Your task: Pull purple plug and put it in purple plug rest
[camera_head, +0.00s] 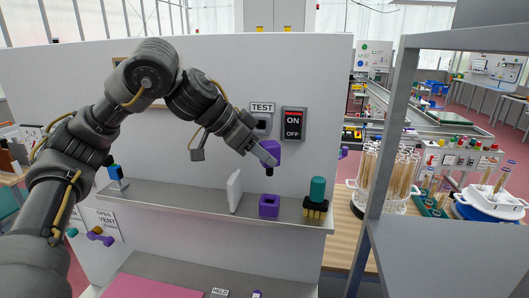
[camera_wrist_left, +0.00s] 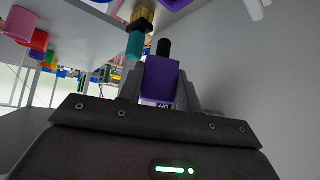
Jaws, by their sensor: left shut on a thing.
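The purple plug (camera_head: 272,151) is in my left gripper (camera_head: 262,154), held in the air above the shelf and clear of the wall. Its dark tip points down in the head view. In the left wrist view the plug (camera_wrist_left: 161,82) sits between the fingers with its black tip outward. The purple plug rest (camera_head: 269,206), an open purple block, stands on the shelf just below the plug, with a gap between them. The socket (camera_head: 261,124) under the TEST sign is on the wall above, partly hidden by the arm. My right gripper is not in view.
A teal plug (camera_head: 317,189) stands in a black and yellow rest at the right of the shelf (camera_head: 190,198). A white upright plate (camera_head: 234,190) stands left of the purple rest. A blue item (camera_head: 115,173) is at the far left. An ON/OFF switch (camera_head: 293,124) is on the wall.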

